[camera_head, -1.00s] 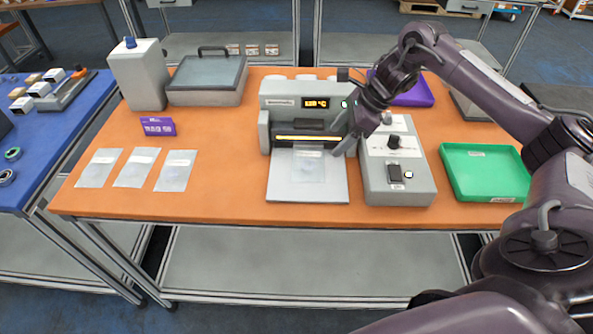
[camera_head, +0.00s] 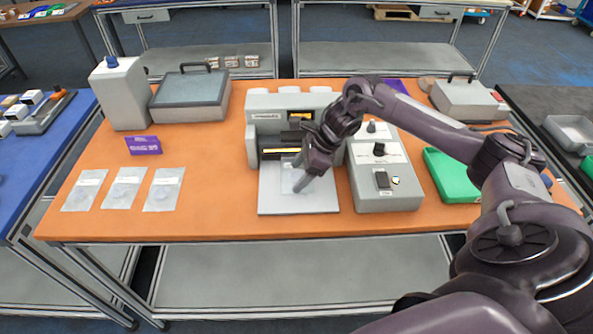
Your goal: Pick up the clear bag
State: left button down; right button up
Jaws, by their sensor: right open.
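A clear bag (camera_head: 288,178) lies on the light grey front plate (camera_head: 272,203) of a sealing machine (camera_head: 262,128). My right gripper (camera_head: 301,184) is open, its fingers pointing down over the right part of that bag and partly hiding it. I cannot tell whether the fingers touch the bag. Three more clear bags lie flat in a row at the left of the orange table: a left one (camera_head: 84,192), a middle one (camera_head: 123,190) and a right one (camera_head: 163,190). My left gripper is not in view.
A grey control box (camera_head: 400,198) with knobs stands right of the plate, close to my right arm. A green tray (camera_head: 446,178) lies beyond it. Table (camera_head: 215,205) is clear left of the plate.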

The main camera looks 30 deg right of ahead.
jog(key=c, duration=1.1)
jog(key=shift+r, duration=0.3)
